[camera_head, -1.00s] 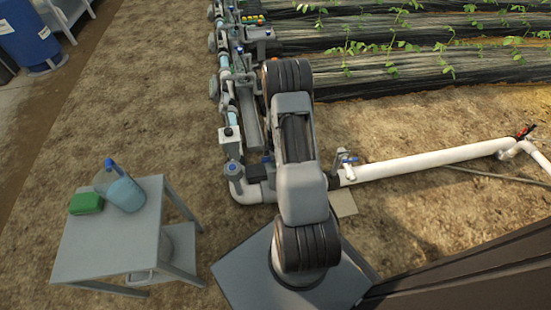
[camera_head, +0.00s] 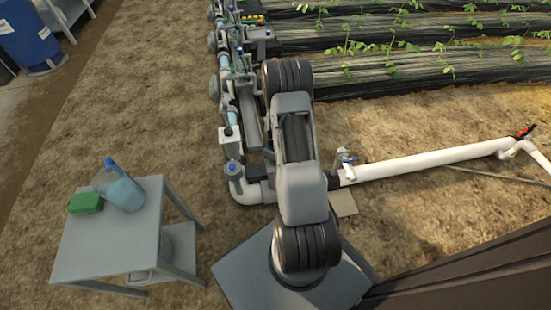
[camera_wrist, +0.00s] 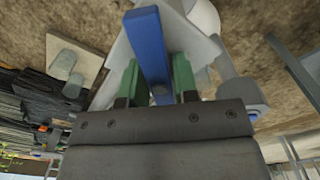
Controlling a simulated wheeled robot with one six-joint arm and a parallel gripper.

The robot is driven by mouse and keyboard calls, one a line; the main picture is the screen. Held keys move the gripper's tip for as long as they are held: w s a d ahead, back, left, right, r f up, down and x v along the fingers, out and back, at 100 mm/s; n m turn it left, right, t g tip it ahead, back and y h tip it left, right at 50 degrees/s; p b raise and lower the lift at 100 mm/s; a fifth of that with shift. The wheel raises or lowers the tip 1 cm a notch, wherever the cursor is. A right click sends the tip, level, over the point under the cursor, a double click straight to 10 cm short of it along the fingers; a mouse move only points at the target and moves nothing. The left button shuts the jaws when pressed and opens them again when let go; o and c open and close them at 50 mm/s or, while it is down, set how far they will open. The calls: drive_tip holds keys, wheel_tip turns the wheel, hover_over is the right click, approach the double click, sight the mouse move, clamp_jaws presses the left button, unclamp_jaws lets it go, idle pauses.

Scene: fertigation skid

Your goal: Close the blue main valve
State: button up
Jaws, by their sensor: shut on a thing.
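The blue main valve's lever (camera_wrist: 150,50) runs through the middle of the wrist view, on a pale grey valve body (camera_wrist: 192,45). My gripper (camera_wrist: 156,80) has its green-padded fingers on either side of the lever and is shut on it. The lever stands at a slight tilt in this view. In the head view my own arm covers the gripper and the held lever, so the valve's angle to its pipe cannot be told there.
A small valve (camera_head: 346,160) with a blue handle sits on the white pipe (camera_head: 430,162) at right. The skid's pipework (camera_head: 228,110) runs ahead. Bare soil lies between.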

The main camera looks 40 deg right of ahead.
drive_tip(key=m, duration=0.5)
drive_tip(key=shift+o, duration=0.2)
drive_tip(key=m, duration=0.5)
drive_tip(key=shift+m, duration=0.4)
drive_tip(key=o, duration=0.9)
drive_tip(key=shift+o, duration=0.2)
drive_tip(key=shift+r, duration=0.1)
wheel_tip(320, 180, up, 10)
drive_tip(key=p, duration=0.7)
